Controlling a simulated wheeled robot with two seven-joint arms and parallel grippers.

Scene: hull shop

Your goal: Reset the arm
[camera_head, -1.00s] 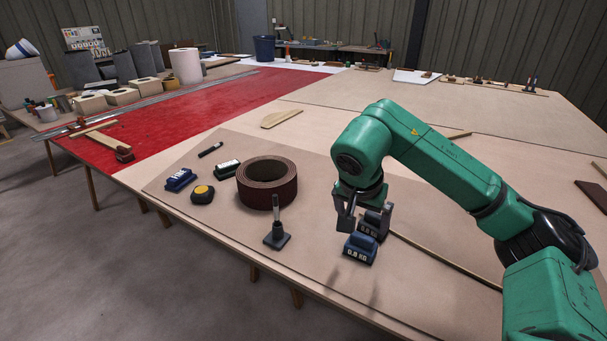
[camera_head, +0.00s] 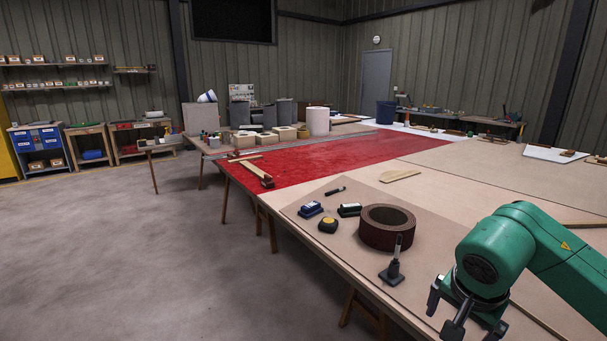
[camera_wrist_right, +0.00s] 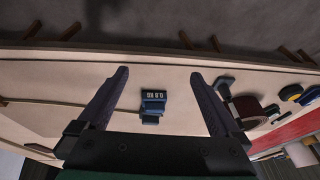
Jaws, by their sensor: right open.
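My right arm is green and comes in from the right in the head view. Its right gripper (camera_head: 446,312) is over the near edge of the table, fingers apart. A blue weight (camera_wrist_right: 153,101) with a white label lies on the tabletop beyond the fingertips, clear of both. In the head view this weight is not visible. My left gripper is not in view.
Beside the gripper on the tabletop (camera_head: 345,245) are a dark stand with an upright rod (camera_head: 394,268), a brown abrasive roll (camera_head: 386,228), a yellow tape measure (camera_head: 328,225), a blue block (camera_head: 311,209) and a black marker (camera_head: 335,191). A red sheet (camera_head: 330,160) covers the table farther back.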

